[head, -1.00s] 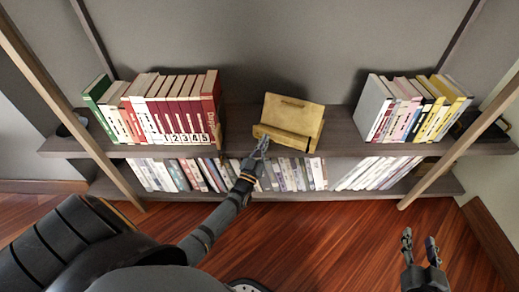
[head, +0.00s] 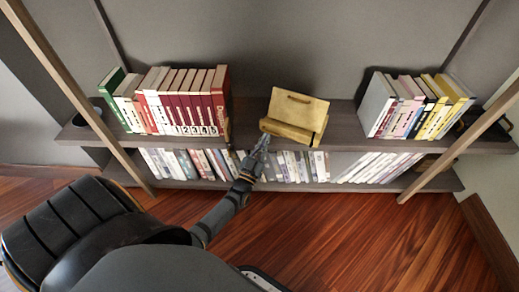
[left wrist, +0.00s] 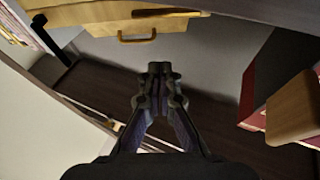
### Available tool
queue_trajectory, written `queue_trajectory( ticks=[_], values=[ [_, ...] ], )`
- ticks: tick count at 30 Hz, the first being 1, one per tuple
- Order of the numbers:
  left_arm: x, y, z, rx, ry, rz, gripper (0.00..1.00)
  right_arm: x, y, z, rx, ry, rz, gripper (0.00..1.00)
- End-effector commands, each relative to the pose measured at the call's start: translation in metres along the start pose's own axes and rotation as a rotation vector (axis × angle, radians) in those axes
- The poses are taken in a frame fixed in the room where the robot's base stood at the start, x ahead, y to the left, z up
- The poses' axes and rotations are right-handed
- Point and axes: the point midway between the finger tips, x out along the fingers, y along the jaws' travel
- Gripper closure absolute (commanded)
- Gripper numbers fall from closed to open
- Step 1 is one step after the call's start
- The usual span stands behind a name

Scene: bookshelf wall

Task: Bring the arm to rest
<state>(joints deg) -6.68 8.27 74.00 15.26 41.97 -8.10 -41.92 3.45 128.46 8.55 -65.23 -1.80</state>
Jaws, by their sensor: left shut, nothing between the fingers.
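My left arm reaches from the lower left toward the shelf in the head view. Its gripper (head: 263,142) is shut and empty, just in front of the upper shelf's edge, near the lower left corner of a yellow wooden box (head: 300,107). I cannot tell whether it touches anything. In the left wrist view the closed fingers (left wrist: 161,72) point at the shelf, with the wooden box (left wrist: 112,22) at the top. My right gripper is not in view.
The upper shelf (head: 245,117) holds red and green books (head: 175,100) on the left and mixed books (head: 415,104) on the right. A wooden block (left wrist: 293,108) is close on the right in the wrist view. The wooden floor (head: 350,230) is clear.

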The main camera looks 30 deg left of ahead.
Motion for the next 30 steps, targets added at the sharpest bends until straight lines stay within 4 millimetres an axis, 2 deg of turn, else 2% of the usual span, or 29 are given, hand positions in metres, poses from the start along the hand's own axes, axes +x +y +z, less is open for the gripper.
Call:
queue_trajectory(
  ticks=[3,7,22,26,29,30],
  values=[
    [-0.025,0.000,-0.001,0.001,-0.003,0.000,1.00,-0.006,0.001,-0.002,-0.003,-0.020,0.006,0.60],
    [-0.040,0.000,0.000,0.001,-0.001,0.001,1.00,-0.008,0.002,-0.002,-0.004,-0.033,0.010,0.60],
    [-0.047,0.004,0.004,-0.005,-0.032,0.008,1.00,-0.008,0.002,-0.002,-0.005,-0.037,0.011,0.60],
    [-0.058,0.021,0.025,-0.028,-0.234,0.056,1.00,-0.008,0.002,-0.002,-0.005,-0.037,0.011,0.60],
    [-0.084,0.041,0.046,-0.045,-0.487,0.113,1.00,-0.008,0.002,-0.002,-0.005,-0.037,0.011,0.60],
    [-0.098,0.048,0.052,-0.050,-0.593,0.134,1.00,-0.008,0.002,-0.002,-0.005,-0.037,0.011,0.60]
  ],
)
